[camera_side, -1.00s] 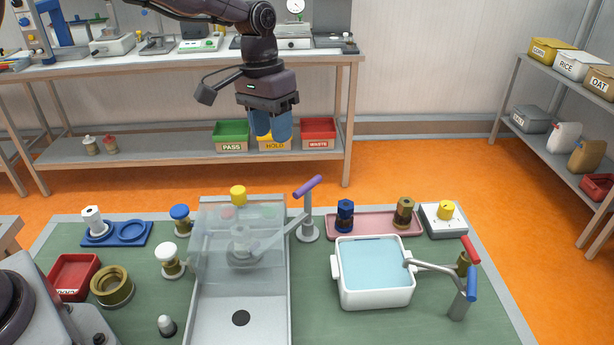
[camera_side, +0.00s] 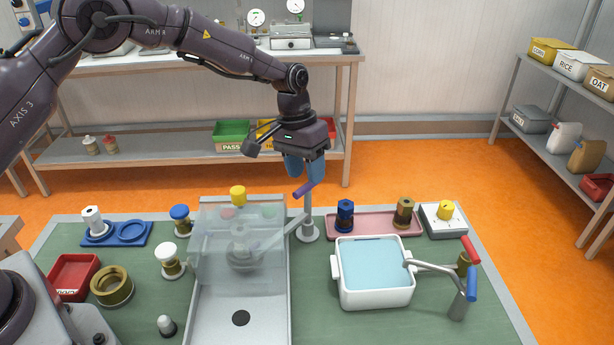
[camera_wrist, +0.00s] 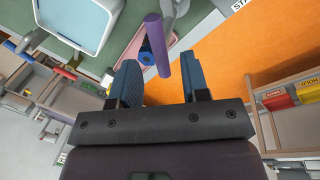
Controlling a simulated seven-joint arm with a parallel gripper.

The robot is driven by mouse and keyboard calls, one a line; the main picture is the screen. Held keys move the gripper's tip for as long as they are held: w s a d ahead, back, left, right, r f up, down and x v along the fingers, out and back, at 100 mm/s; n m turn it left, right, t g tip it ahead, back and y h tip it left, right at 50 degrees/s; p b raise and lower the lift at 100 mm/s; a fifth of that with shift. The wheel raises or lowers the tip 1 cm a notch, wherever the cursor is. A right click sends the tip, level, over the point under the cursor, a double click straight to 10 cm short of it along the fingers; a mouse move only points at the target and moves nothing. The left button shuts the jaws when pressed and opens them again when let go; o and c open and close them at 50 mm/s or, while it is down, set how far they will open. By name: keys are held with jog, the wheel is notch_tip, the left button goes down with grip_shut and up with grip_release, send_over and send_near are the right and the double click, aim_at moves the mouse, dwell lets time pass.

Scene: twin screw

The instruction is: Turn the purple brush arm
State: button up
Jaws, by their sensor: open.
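The purple brush arm (camera_side: 304,189) is a short purple bar on top of a grey post (camera_side: 308,222) with a round foot. The post stands on the green table, right of the clear-screened tray. My gripper (camera_side: 305,176) is open, its blue fingers pointing down just above and behind the purple bar in the side view. In the wrist view the purple bar (camera_wrist: 157,45) reaches toward the gap between the fingertips (camera_wrist: 160,75), with its near end close to them. I cannot tell whether it lies between the fingers or touches them. Nothing is held.
The clear-screened tray (camera_side: 240,320) stands left of the post. A pink tray (camera_side: 375,233) with blue and brown pieces and a white basin (camera_side: 340,290) of blue water are to the right. A tap (camera_side: 458,303) with red and blue handles stands at front right.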

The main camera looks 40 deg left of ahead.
jog(key=shift+d+f, duration=0.2)
jog(key=shift+f, duration=0.8)
grip_shut()
jog(key=shift+n, duration=0.4)
jog(key=n+t, duration=0.1)
jog(key=n, duration=0.2)
jog(key=shift+r+n, duration=0.1)
jog(key=shift+n, duration=0.2)
jog(key=shift+s+n+t+y, duration=0.1)
jog(key=shift+n+t+y, duration=0.2)
jog(key=shift+n, duration=1.7)
